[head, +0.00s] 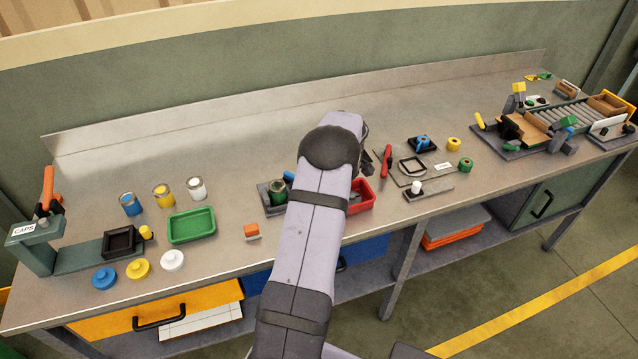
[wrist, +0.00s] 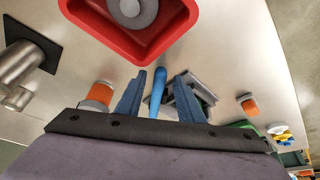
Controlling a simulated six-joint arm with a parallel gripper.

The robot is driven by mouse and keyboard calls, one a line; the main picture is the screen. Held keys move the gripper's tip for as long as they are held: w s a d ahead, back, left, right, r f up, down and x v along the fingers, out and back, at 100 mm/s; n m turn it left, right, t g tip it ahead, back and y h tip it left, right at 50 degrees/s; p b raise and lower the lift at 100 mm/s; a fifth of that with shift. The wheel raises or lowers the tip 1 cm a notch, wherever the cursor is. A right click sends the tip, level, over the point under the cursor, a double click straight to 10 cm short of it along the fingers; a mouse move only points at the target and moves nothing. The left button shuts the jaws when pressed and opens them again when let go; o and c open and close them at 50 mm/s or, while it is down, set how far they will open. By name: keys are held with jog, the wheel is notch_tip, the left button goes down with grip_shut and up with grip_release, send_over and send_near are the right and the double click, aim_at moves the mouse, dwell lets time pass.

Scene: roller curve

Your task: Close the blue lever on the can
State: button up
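A blue lever (wrist: 159,88) stands out in the wrist view, between the two fingers of my gripper (wrist: 160,76). The fingers are apart, with a gap visible on each side of the lever. A grey fixture (wrist: 197,82) shows partly behind the right finger. In the head view a can (head: 278,188) stands on a dark base just left of my arm. The fingers are mostly hidden behind my arm in the head view.
A red tray (wrist: 128,45) with a grey round piece in it lies close by; it also shows right of my arm (head: 366,194). An orange block (head: 252,230) and a green tray (head: 191,212) stand left. A red-handled tool (head: 387,160) is right. The back of the bench is clear.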

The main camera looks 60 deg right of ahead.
grip_shut()
jog(key=a+m+b, duration=0.2)
jog(key=b, duration=0.1)
jog(key=shift+w+f+h, duration=0.15)
jog(key=shift+w+h, duration=0.15)
jog(key=shift+h, duration=0.1)
jog(key=shift+w+a+m+g+h+b, duration=0.2)
jog(key=shift+w+a+m+b, duration=0.1)
jog(key=shift+a+m, duration=0.3)
jog(key=shift+w+a+m+g+h+b, duration=0.1)
jog(key=shift+w+a+m+h+b, duration=0.15)
jog(key=shift+a+m, duration=0.3)
jog(key=shift+w+a+r+m+h, duration=0.25)
jog(key=shift+w+a+m, duration=0.3)
jog(key=shift+a+m, duration=0.3)
jog(key=shift+w+a+m+g+p, duration=0.35)
jog(key=shift+w+m+g+p, duration=0.05)
jog(key=shift+m, duration=0.2)
